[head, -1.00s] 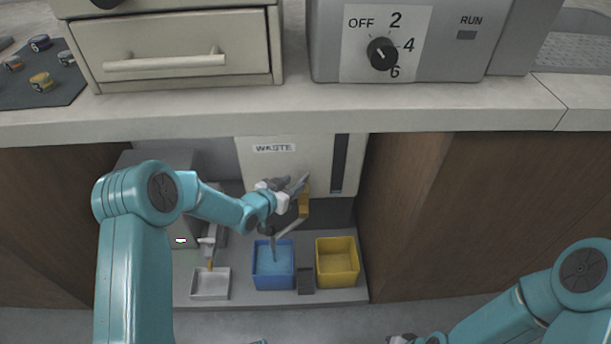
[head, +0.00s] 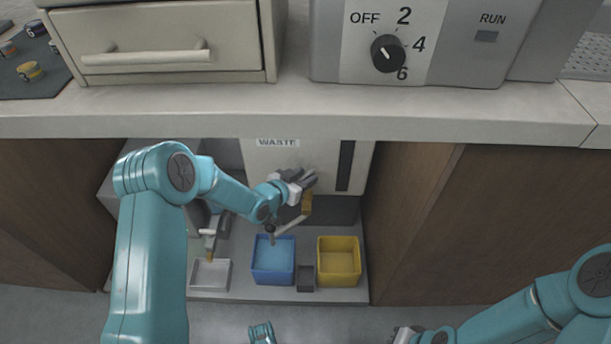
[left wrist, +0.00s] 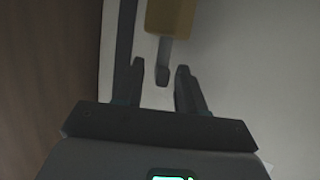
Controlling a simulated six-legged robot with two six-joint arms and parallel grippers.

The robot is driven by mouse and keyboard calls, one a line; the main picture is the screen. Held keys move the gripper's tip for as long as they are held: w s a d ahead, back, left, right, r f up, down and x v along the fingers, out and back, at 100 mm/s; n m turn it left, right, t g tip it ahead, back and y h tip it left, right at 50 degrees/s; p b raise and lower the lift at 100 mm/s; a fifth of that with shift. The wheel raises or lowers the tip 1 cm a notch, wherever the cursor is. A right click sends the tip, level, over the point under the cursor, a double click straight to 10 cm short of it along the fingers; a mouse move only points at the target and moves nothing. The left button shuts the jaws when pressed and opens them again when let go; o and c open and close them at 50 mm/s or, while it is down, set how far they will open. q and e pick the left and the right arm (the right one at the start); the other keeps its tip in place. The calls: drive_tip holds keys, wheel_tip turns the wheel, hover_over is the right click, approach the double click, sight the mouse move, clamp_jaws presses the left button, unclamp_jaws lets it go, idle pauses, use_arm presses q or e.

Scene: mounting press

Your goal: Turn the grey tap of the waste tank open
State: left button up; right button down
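The cream waste tank (head: 275,160), labelled WASTE, stands under the counter. A brass-coloured block (head: 306,203) is low on its front, with a pale pipe leading down-left from it towards the blue bin. In the left wrist view, a short grey piece, apparently the tap's handle (left wrist: 162,75), sticks out from the brass block (left wrist: 168,18). My left gripper (head: 308,180) is at the tank's front, just above the brass block. Its fingers (left wrist: 160,85) are apart, with the grey piece's end between them and a gap on each side. My right gripper (head: 400,335) is cut off by the bottom edge.
A blue bin (head: 273,278), a yellow bin (head: 339,279) and a small white tray (head: 211,287) stand on the low shelf. The counter edge (head: 420,119) overhangs the recess. A wooden panel (head: 415,215) bounds it on the right.

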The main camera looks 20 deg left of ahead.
use_arm(q)
clamp_jaws()
drive_tip(key=shift+d+n+t+y+b, duration=0.1)
drive_tip(key=shift+n+t+y+b, duration=0.2)
drive_tip(key=shift+n+y+b, duration=0.3)
drive_tip(key=shift+d+n+y, duration=0.15)
drive_tip(key=shift+n+y, duration=0.55)
drive_tip(key=shift+y, duration=0.2)
drive_tip(key=n+y, duration=0.2)
drive_tip(key=shift+d+r+y, duration=0.1)
drive_tip(key=shift+d+y, duration=0.05)
drive_tip(key=shift+y, duration=0.15)
drive_tip(key=shift+n+y, duration=1.3)
drive_tip(key=shift+y, duration=0.1)
drive_tip(key=shift+p, duration=0.3)
